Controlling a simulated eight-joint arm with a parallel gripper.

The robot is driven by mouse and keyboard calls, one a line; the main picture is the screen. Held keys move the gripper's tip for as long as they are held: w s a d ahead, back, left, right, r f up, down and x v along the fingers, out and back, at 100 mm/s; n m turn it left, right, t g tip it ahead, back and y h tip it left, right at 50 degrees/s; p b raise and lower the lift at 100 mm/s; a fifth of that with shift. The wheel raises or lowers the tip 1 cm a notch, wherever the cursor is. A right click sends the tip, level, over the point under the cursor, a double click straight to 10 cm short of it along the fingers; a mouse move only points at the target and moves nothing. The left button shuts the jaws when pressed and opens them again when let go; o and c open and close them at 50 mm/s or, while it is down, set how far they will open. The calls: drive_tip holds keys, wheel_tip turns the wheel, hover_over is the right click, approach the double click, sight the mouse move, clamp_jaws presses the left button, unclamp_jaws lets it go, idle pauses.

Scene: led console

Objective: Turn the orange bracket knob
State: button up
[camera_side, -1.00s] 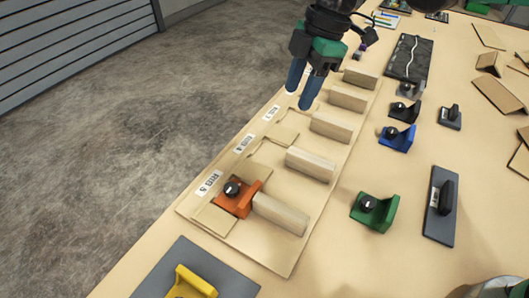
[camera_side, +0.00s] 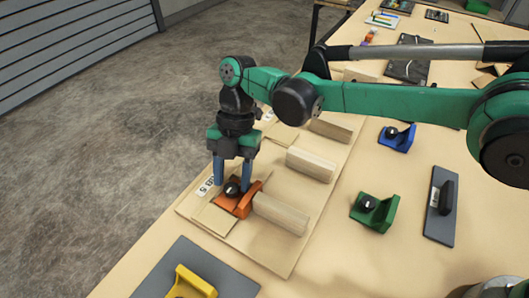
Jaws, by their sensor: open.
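The orange bracket (camera_side: 238,203) sits on the wooden board, against the left end of the nearest wooden block. Its black round knob (camera_side: 232,189) is on top, toward the left. My gripper (camera_side: 232,184) points down over the bracket with its two blue fingers apart. One finger is left of the knob and the other is to its right and slightly behind. The jaws are open and hold nothing. I cannot tell from this angle whether a finger touches the knob.
The wooden board (camera_side: 262,258) carries several wooden blocks (camera_side: 311,164). A green bracket (camera_side: 375,212), a blue bracket (camera_side: 397,138) and a dark plate with a handle (camera_side: 441,205) stand to the right. A yellow piece (camera_side: 192,284) lies in front on a grey plate (camera_side: 222,272).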

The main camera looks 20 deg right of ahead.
drive_tip(key=shift+s+f, duration=0.1)
drive_tip(key=shift+f, duration=0.1)
clamp_jaws()
drive_tip(key=shift+m+y, duration=0.3)
drive_tip(key=shift+m, duration=0.4)
drive_tip(key=shift+s+d+m+t+y, duration=0.1)
drive_tip(key=shift+m+t+y, duration=0.3)
drive_tip(key=shift+m, duration=0.75)
drive_tip(key=shift+s+m+t+y, duration=0.15)
drive_tip(key=shift+m+t, duration=0.35)
drive_tip(key=shift+m, duration=0.65)
drive_tip(key=shift+w, duration=0.1)
unclamp_jaws()
